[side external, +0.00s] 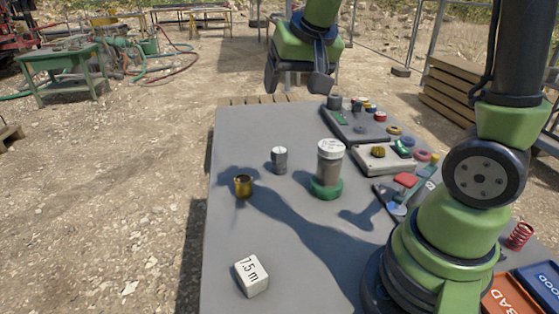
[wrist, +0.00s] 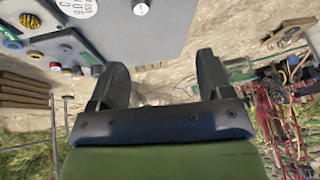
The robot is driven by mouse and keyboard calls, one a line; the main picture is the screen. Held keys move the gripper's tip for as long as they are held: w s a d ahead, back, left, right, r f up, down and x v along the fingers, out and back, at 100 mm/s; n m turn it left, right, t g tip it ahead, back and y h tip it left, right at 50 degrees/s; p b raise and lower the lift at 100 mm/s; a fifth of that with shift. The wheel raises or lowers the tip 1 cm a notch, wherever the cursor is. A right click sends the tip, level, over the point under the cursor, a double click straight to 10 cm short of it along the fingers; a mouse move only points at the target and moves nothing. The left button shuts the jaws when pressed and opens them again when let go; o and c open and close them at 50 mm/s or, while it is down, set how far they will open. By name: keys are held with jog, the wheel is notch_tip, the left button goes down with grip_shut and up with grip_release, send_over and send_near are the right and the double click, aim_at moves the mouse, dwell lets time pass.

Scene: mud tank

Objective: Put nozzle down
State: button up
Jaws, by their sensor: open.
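A small brass-coloured piece (side external: 243,186), which looks like the nozzle, stands upright on the grey table (side external: 230,235) toward its left side. Nothing is touching it. My gripper (side external: 296,84) is high above the far end of the table, well apart from the piece. Its two dark fingers are spread with nothing between them. In the wrist view my gripper (wrist: 162,66) also shows open and empty. The brass piece cannot be made out in the wrist view.
A clear cylinder with a white lid (side external: 330,165) stands in a green ring at mid-table. A small grey white-topped cylinder (side external: 279,160) is left of it. A white "7.5 m" block (side external: 251,276) is nearer. Trays, instruments and coloured rings line the right side.

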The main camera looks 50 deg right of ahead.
jog(key=m+g+h, duration=0.1)
send_near(279, 151)
jog(key=shift+g, duration=0.4)
jog(key=x, duration=0.6)
jog(key=shift+w+f, duration=0.1)
jog(key=shift+f, duration=0.05)
jog(key=shift+w+x, duration=0.2)
jog(key=shift+x, duration=3)
jog(key=shift+d, duration=0.1)
jog(key=c, duration=1.1)
